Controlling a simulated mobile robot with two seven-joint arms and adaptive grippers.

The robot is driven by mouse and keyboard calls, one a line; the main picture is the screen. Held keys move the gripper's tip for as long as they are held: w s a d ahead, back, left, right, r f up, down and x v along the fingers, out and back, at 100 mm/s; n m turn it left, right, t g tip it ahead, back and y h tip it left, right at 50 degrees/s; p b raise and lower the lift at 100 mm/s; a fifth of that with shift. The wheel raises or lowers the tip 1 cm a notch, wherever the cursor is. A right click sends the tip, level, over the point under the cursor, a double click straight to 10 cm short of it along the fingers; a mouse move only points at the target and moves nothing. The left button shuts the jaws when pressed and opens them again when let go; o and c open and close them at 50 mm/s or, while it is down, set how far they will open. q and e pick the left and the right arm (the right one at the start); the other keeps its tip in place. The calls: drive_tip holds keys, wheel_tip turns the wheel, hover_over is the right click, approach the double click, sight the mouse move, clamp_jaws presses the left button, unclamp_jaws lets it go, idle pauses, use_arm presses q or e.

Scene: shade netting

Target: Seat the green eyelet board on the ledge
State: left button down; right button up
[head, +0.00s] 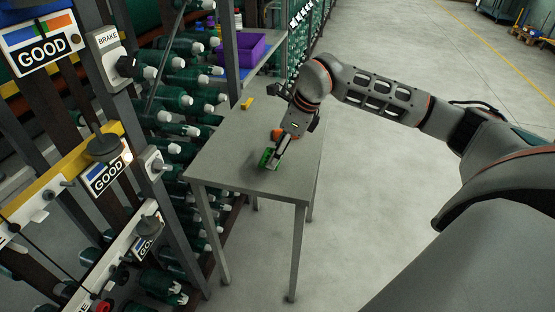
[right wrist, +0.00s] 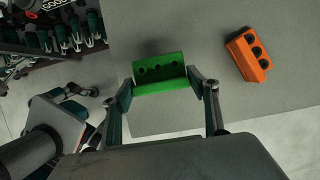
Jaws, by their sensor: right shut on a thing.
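The green eyelet board (head: 266,159) is at the near part of the grey table in the head view. In the right wrist view the board (right wrist: 160,70) is a bright green angled piece with a few dark holes in its face. My right gripper (head: 275,161) is shut on it; in the wrist view the fingers (right wrist: 166,86) clasp its two short ends. A soft shadow lies beside the board, and I cannot tell whether it touches the table. I cannot tell for sure which surface is the ledge. My left gripper is not in view.
The grey table (head: 232,150) also bears an orange block with round holes (right wrist: 249,53) and a small yellow piece (head: 246,103). A purple bin (head: 238,50) stands behind. A rack of green spools (head: 176,98) and GOOD-labelled panels (head: 42,42) line the left.

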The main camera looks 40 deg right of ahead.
drive_tip(key=shift+f, duration=1.5)
drive_tip(key=shift+f, duration=0.1)
drive_tip(key=shift+f, duration=0.1)
drive_tip(key=o, duration=1.1)
